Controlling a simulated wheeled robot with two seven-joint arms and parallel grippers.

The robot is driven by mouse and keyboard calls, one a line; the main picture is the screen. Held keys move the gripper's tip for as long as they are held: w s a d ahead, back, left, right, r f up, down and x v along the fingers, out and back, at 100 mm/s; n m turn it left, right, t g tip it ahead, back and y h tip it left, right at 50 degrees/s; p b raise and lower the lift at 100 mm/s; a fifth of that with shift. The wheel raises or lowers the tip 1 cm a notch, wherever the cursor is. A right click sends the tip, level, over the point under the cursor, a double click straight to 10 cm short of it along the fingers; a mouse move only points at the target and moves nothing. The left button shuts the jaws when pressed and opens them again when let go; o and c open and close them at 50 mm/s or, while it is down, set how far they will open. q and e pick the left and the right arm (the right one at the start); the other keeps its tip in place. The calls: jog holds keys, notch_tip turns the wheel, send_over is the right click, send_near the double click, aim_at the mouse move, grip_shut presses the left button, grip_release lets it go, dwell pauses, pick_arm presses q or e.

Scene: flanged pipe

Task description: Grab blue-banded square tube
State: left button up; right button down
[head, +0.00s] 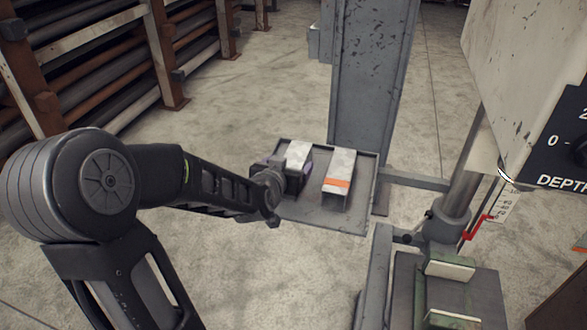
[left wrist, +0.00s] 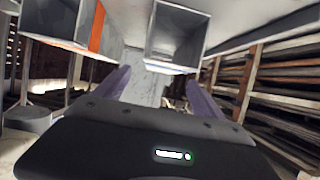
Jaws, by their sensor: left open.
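A grey square tube (head: 299,152) lies on the left part of a small grey tray, partly hidden behind my left gripper (head: 284,174). No blue band shows on it; the gripper covers its near part. In the left wrist view its open square end (left wrist: 177,34) appears just beyond and between the two purple fingers of my left gripper (left wrist: 158,88). The fingers are apart, and I cannot tell whether they touch the tube. A second square tube with an orange band (head: 337,183) lies to the right on the tray and also shows in the left wrist view (left wrist: 62,22). My right gripper is not in view.
The tray (head: 350,224) has a raised rim and sits by a grey post (head: 367,80). A drill press column (head: 462,185) and green vise (head: 447,270) stand at right. Racks of pipes (head: 110,65) stand at back left. Concrete floor is clear between.

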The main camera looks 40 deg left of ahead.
aim_at(295, 157)
pick_arm(q)
jog(key=shift+p+x, duration=0.75)
jog(key=shift+x, duration=1.8)
jog(key=shift+a+r, duration=0.1)
jog(key=shift+a, duration=0.1)
grip_shut()
